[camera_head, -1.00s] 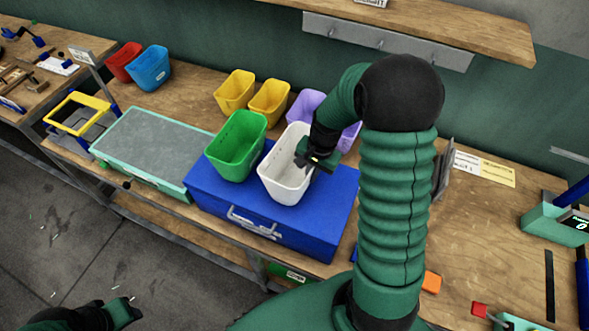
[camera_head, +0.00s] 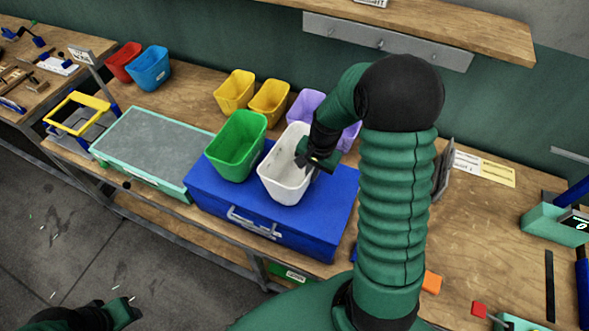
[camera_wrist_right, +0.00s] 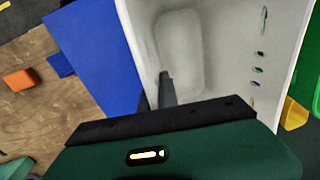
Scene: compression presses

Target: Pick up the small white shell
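A white bin (camera_head: 284,187) stands on a blue toolbox (camera_head: 324,218). My right gripper (camera_head: 306,160) is over the right side of the bin's mouth. In the right wrist view, a dark finger shape (camera_wrist_right: 167,89) points into the white bin (camera_wrist_right: 215,45). Whether its fingers are apart is unclear. I cannot make out a small white shell. Several small dark and green marks (camera_wrist_right: 258,54) show along the bin's inner side, too small to identify. My left gripper (camera_head: 130,308) is low at the left, far from the bin, its opening unclear.
A green bin (camera_head: 236,145) stands close to the left of the white bin. Yellow bins (camera_head: 235,91) and purple bins (camera_head: 304,104) stand behind. An orange block (camera_head: 432,283) lies to the right on the wooden bench (camera_head: 470,230), which has free room.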

